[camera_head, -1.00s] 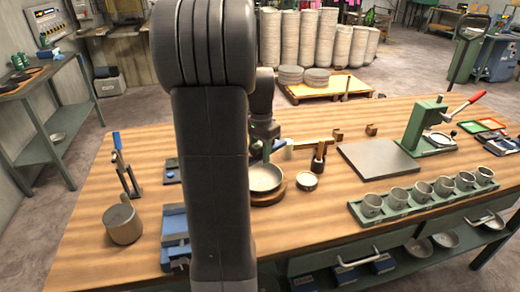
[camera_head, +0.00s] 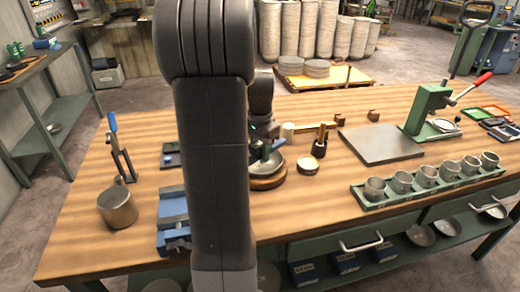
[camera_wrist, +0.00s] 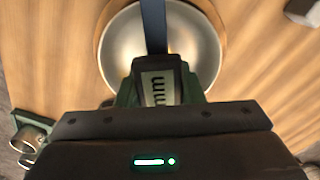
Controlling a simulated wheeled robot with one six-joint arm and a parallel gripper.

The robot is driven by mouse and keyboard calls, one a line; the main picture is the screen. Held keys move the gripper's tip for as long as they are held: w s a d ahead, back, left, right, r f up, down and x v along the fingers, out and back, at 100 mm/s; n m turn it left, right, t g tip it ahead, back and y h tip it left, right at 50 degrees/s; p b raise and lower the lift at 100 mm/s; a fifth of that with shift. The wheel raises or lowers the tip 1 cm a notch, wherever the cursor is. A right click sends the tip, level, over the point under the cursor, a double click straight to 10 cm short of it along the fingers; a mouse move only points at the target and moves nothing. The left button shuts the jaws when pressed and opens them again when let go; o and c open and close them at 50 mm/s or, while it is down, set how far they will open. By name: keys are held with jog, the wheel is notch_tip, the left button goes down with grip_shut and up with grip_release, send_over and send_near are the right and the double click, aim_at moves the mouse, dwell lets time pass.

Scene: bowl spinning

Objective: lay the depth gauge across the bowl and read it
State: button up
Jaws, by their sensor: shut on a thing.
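The bowl (camera_head: 277,171) is a shallow metal dish on a round wooden base (camera_head: 268,184), just right of my arm's dark upper link. My gripper (camera_head: 266,151) is over the bowl. The wrist view shows the bowl (camera_wrist: 120,52) from above, with the depth gauge (camera_wrist: 154,25) between the green fingers of my gripper (camera_wrist: 160,92). The gauge's blue-grey bar runs over the bowl toward its far rim. Its display shows "mm", but the number cannot be read. I cannot tell whether the gauge touches the rim.
A small round dish (camera_head: 307,164) and a dark holder (camera_head: 320,148) stand right of the bowl. A grey plate (camera_head: 380,145), a green lever press (camera_head: 425,112) and a green rack of metal cups (camera_head: 425,178) are farther right.

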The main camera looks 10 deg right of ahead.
jog(key=shift+f, duration=0.25)
dwell(0.5)
jog(key=o, duration=1.2)
notch_tip(320, 180, up, 14)
jog(key=shift+p, duration=0.4)
jog(key=shift+f, duration=0.15)
notch_tip(320, 180, down, 14)
jog(key=shift+r+b, duration=0.1)
jog(key=shift+b, duration=0.3)
jog(key=shift+r, duration=0.2)
